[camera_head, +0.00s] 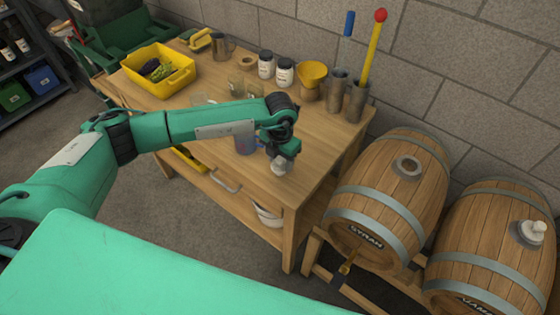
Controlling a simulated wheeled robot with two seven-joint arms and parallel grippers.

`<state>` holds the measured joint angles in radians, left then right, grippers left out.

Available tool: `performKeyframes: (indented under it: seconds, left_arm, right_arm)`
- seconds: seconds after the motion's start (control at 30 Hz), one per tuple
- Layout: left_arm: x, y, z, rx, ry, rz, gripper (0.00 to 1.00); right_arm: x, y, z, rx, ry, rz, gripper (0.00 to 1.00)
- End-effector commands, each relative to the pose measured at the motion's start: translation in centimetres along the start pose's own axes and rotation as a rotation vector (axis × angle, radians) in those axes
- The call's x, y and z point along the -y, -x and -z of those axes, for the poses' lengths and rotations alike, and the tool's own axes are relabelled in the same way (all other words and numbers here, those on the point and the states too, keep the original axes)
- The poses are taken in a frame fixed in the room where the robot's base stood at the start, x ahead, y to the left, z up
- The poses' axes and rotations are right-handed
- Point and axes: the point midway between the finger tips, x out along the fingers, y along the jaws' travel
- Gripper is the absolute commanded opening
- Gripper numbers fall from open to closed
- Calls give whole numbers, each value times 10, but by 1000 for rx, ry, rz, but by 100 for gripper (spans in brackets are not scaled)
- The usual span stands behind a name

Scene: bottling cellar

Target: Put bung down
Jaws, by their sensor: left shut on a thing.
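My left gripper (284,150) is over the front part of the wooden workbench, pointing down. It is shut on a pale bung (279,166), which shows just below the fingers. I cannot tell whether the bung touches the bench top (300,188) or hangs a little above it. The left barrel (390,195), marked with a dark name, has an open round bung hole (407,167) on top. The right barrel (492,245) has a white bung (537,230) seated in its top. My right gripper is not in view.
A jug (245,143) is close left of my gripper. The bench's front right is clear.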

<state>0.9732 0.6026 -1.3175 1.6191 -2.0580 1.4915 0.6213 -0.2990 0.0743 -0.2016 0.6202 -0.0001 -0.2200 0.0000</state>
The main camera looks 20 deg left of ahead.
Motion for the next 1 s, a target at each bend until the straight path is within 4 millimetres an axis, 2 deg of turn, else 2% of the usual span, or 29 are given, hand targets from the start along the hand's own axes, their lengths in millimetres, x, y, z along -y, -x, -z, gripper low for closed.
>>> performKeyframes:
  seconds: [0.13, 0.47, 0.5, 0.6, 1.0]
  left_arm:
    - [0, -19, 0, -2, 1, 0, 28]
    - [0, -25, 0, 0, 1, 0, 28]
    - [0, -25, 0, 0, 1, 0, 52]
    - [0, -24, 0, 0, 1, 0, 71]
    - [0, -18, 0, 1, 1, 0, 72]
  right_arm:
    - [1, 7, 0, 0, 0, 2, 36]
    - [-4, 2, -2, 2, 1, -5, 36]
    - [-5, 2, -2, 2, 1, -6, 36]
    - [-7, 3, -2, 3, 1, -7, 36]
    - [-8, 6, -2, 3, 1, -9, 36]
